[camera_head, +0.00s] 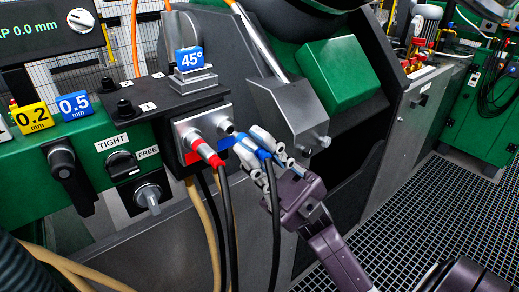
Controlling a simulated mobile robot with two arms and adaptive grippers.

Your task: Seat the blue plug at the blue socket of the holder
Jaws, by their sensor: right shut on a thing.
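The holder (184,126) is a silver plate on a black block, with two sockets side by side. A red plug (205,150) sits at the left socket, with a black cable hanging down. The blue socket (227,127) is the right one, with a blue mark beneath it. My right gripper (262,150) is shut on the blue plug (245,141), just right of the holder. The blue plug's tip is close to the blue socket; whether it touches or enters cannot be told. The fingers hide part of the plug. My left gripper is not in view.
A blue 45° block (190,58) stands on the dark plate above the holder. Yellow 0.2 mm (32,117) and blue 0.5 mm (75,105) blocks stand on the green beam at left. A grey machine housing (287,112) rises close behind my right gripper. Cables hang below.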

